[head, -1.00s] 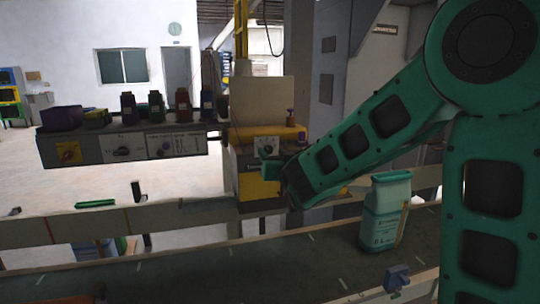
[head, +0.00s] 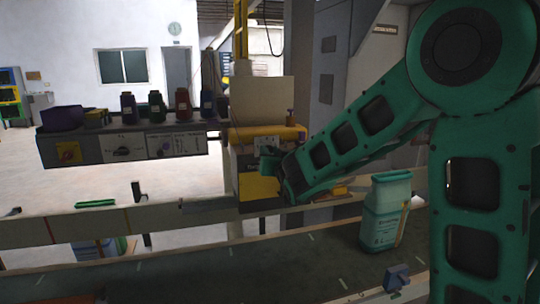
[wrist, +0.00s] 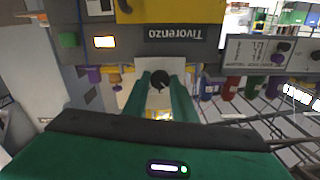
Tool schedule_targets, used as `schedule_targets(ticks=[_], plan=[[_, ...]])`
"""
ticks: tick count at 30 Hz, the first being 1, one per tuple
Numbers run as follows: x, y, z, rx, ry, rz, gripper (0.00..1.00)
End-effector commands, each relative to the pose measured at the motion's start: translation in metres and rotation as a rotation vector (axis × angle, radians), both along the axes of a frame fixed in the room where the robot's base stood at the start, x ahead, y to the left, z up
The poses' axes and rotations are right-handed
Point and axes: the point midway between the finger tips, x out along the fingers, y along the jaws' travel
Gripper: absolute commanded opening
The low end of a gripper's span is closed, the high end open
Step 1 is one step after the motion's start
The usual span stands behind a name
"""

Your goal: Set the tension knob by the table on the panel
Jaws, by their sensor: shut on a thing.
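The tension knob (wrist: 157,80) is dark and round on a white plate (wrist: 172,68) on the machine front, in the wrist view. My gripper (wrist: 160,82) has its two green fingers on either side of the knob, shut on it. In the head view, my gripper (head: 268,163) is at the front of the yellow and grey machine (head: 258,188) and hides the knob. A panel (head: 125,149) to the left carries a printed white card with small text, the likely table (head: 184,141); its text is too small to read.
The panel also holds a red knob on yellow (head: 68,152) and other dials. Bottles (head: 183,103) stand on its top. A pale green sack (head: 385,212) stands on the conveyor (head: 250,270) at the right. A green marker (head: 95,204) lies on the rail.

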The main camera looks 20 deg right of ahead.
Motion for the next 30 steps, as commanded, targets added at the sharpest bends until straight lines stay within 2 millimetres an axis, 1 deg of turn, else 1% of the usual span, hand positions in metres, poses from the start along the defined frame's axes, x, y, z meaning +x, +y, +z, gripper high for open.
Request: schedule_targets(ticks=[8,9,10,11,19,23,26,30], plan=[[0.0,-0.001,0.0,0.017,0.0,-0.002,0.02],[0.0,-0.001,0.0,0.017,0.0,-0.002,0.32],[0.0,-0.001,0.0,0.017,0.0,-0.002,0.39],[0.0,-0.001,0.0,0.017,0.0,-0.002,0.43],[0.0,-0.001,0.0,0.017,0.0,-0.001,0.43],[-0.007,0.0,0.0,0.017,0.0,-0.001,0.43],[-0.02,0.0,0.0,0.018,0.0,0.001,0.43],[-0.046,0.0,0.0,0.016,0.001,0.0,0.43]])
